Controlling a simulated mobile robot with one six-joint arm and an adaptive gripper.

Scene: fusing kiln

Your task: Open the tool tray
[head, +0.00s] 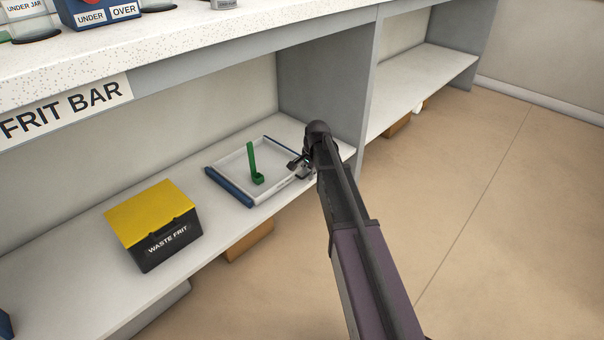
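A shallow white tray (236,165) with a blue strip along its left side lies on the lower shelf of the frit bar. It appears to be the tool tray. A green upright piece with a small ring at its foot (255,165) stands within the tray's outline; I cannot tell whether it is a tool or a handle. My gripper (300,168) is at the tray's right end, reaching in from the right. My arm hides part of that end. The fingers are small and dark, and I cannot tell whether they touch the tray or are open.
A black waste frit box (168,250) with a yellow lid (150,212) stands left of the tray. The speckled counter (180,45) overhangs the shelf (90,280). A grey upright panel (325,95) rises behind my gripper. The floor (500,200) at right is clear.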

